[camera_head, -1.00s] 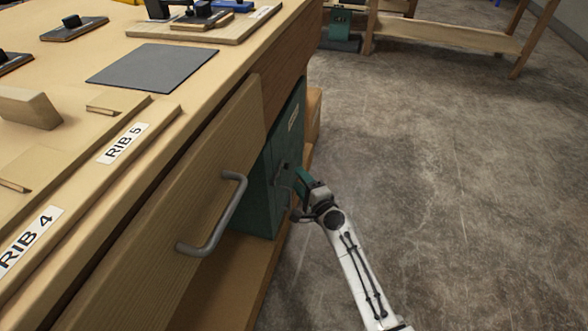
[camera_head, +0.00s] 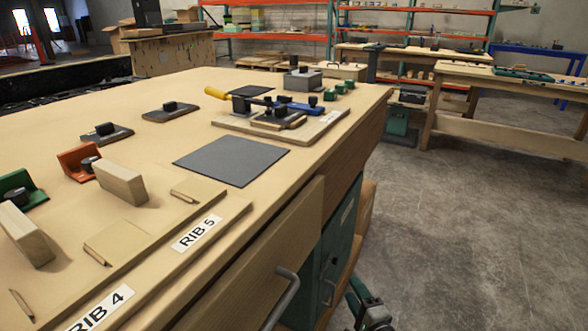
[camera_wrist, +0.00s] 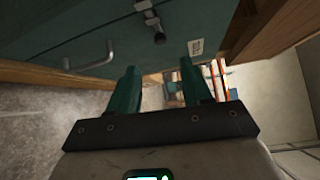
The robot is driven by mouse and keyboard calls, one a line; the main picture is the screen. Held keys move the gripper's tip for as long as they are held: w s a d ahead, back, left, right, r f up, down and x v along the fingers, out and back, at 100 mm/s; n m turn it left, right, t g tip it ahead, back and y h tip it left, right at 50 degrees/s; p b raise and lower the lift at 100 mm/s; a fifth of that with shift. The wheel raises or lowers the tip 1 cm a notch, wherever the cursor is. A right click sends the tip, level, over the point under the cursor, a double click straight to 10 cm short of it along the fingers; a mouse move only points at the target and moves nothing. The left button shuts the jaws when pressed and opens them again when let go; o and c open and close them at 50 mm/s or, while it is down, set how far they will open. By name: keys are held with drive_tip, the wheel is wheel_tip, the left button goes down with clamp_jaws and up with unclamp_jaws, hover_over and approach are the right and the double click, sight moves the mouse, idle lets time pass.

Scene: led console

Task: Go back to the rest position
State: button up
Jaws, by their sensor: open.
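My gripper (camera_wrist: 157,88) shows in the wrist view with its two green fingers apart and nothing between them. It is close to the green cabinet (camera_wrist: 70,45), with the metal handle (camera_wrist: 92,57) to the left of the fingers. In the head view only the top of my gripper and wrist shows at the bottom edge, beside the green cabinet (camera_head: 338,240) under the workbench (camera_head: 330,150).
The bench's wooden drawer front with a grey handle (camera_head: 281,297) is left of my arm. The benchtop holds a dark mat (camera_head: 231,160), wooden blocks (camera_head: 121,184) and a clamp fixture (camera_head: 280,118). Open concrete floor (camera_head: 480,230) lies to the right. Another bench (camera_head: 500,85) stands behind.

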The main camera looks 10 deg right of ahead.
drive_tip(key=s+a+f+n+g+y, duration=0.1)
drive_tip(key=s+a+f+n+g, duration=0.1)
drive_tip(key=s+n+g, duration=0.35)
drive_tip(key=s+a+f+n+g+y, duration=0.25)
drive_tip(key=s+n, duration=0.45)
drive_tip(key=s, duration=0.4)
drive_tip(key=s+d+r+n+g+h, duration=0.1)
drive_tip(key=s+d+n+g+h, duration=0.25)
drive_tip(key=s, duration=0.75)
drive_tip(key=s+d+r+n+g+h, duration=0.1)
drive_tip(key=s+d+g+h, duration=0.4)
drive_tip(key=s, duration=0.6)
wheel_tip(320, 180, up, 23)
drive_tip(key=s+d+y+p, duration=0.1)
drive_tip(key=p, duration=2.1)
drive_tip(key=shift+s+d+y, duration=0.25)
drive_tip(key=shift+s+y, duration=0.1)
drive_tip(key=shift+y, duration=0.05)
drive_tip(key=shift+f+t, duration=0.1)
drive_tip(key=shift+t, duration=0.15)
